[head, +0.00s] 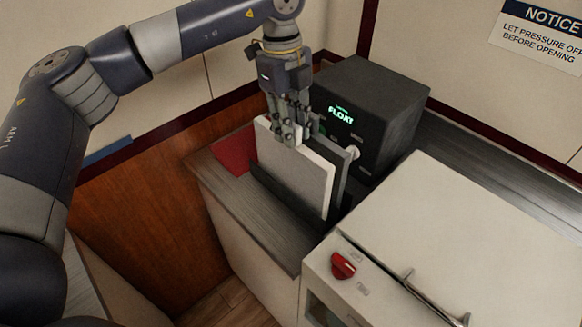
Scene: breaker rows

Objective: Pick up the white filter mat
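The white filter mat (292,172) is a flat, upright panel standing in a dark rack (283,198) on the grey counter, with a darker grey panel (341,172) close behind it. My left gripper (292,137) points down at the mat's top edge, with fingertips overlapping the upper part of its face. The far-side fingertips are partly hidden, so I cannot tell whether the fingers grip the mat or only straddle it. The mat's lower edge is hidden by the rack. My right gripper is not in view.
A black box (385,105) with a green "FLOAT" display stands just behind the rack. A red cloth-like item (233,150) lies at the left. A white cabinet (460,230) with a red knob (342,266) and metal handle is at front right. Walls close in behind.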

